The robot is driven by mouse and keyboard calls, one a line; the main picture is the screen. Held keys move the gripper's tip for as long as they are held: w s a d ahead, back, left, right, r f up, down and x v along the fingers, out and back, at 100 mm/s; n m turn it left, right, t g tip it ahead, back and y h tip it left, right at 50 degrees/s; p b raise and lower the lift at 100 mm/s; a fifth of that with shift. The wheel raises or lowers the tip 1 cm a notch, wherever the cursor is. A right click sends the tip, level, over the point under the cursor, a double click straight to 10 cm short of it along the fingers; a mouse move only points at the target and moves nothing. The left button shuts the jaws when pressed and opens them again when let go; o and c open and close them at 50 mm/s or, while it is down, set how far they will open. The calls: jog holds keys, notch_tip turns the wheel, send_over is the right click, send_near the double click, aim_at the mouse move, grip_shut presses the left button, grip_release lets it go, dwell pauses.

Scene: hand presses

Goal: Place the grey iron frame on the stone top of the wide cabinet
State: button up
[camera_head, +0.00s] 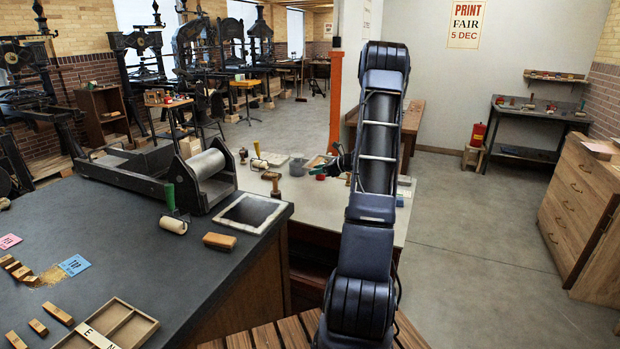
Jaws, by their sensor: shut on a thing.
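The wide cabinet with a dark grey stone top (140,262) fills the left foreground. A flat square frame with a pale grey rim (226,219) and a darker middle lies near the top's right corner; I cannot tell for certain that it is the grey iron frame. My arm rises from the bottom centre and bends away at the top.
A proof press (150,180), a roller (173,225), a wooden block (219,241) and a divided tray (120,325) stand on the stone top. A pale table (300,205) with tools lies beyond. A drawer cabinet (580,205) stands at right; the floor before it is clear.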

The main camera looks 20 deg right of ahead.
jog(key=shift+w+a+f+m+t+h, duration=0.45)
jog(key=shift+a+m+h, duration=0.5)
jog(key=shift+a, duration=2.35)
jog(key=shift+w+a+f+m+t+h, duration=0.25)
jog(key=shift+a+f+m+t+h, duration=0.5)
jog(key=shift+a, duration=2.6)
jog(key=shift+w+a+f+m+t+h, duration=0.5)
jog(key=shift+a+m+h, duration=0.55)
jog(key=shift+a, duration=2.25)
jog(key=shift+r, duration=0.2)
jog(key=w+d+r+n+g+y, duration=0.1)
jog(key=w+d+r+n+y, duration=0.2)
jog(key=w+d, duration=0.35)
jog(key=n+g+y, duration=0.2)
jog(key=n+y, duration=0.1)
send_over(307, 201)
jog(key=shift+s+a+r+m+h, duration=0.1)
jog(key=shift+s+r+m+h, duration=0.05)
jog(key=shift+r+m+h, duration=0.1)
notch_tip(307, 201, down, 20)
jog(key=shift+r, duration=0.25)
